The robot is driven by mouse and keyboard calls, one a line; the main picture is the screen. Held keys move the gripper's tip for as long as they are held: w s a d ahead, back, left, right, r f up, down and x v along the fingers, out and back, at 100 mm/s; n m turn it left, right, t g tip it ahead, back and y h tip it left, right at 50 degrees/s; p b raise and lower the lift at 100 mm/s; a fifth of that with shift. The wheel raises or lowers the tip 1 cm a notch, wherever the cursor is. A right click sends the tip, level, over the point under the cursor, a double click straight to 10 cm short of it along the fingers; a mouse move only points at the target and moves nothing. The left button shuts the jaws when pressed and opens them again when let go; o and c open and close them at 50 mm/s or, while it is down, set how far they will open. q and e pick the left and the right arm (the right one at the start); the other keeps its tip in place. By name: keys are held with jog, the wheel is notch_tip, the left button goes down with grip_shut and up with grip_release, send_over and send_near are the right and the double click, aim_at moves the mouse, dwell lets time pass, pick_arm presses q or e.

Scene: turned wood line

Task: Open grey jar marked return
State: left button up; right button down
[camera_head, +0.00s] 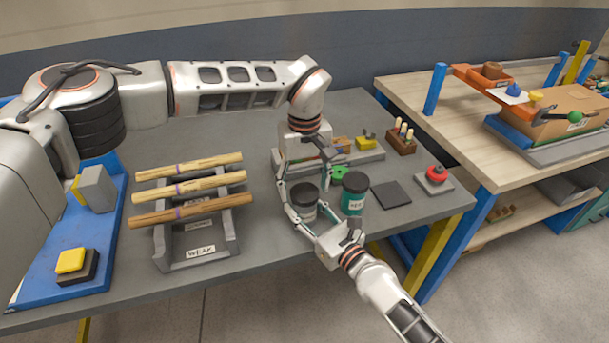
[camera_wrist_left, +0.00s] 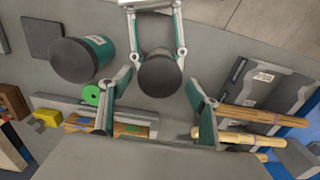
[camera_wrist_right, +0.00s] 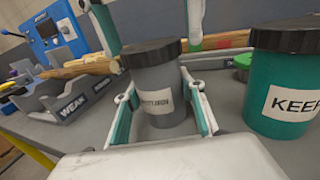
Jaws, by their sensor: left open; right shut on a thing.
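The grey jar (camera_head: 303,210) stands upright on the grey bench with its black lid (camera_wrist_right: 150,52) on. Its label (camera_wrist_right: 155,101) is too blurred to read surely. My right gripper (camera_wrist_right: 160,108) is shut on the jar's body from the front, one finger on each side. My left gripper (camera_head: 304,178) hangs above, pointing down, open. In the left wrist view its fingers (camera_wrist_left: 152,108) are spread wide either side of the lid (camera_wrist_left: 160,77), apart from it. In the right wrist view the left fingers stand beyond and above the lid.
A green jar (camera_wrist_right: 285,88) marked KEEP, black-lidded, stands close beside the grey jar. A dark square pad (camera_head: 391,194) and a red button (camera_head: 436,172) lie to the right. A rack (camera_head: 197,243) with turned sticks is left. A green ring (camera_head: 340,172) lies behind.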

pick_arm(q)
jog(key=shift+f, duration=0.25)
jog(key=c, duration=1.1)
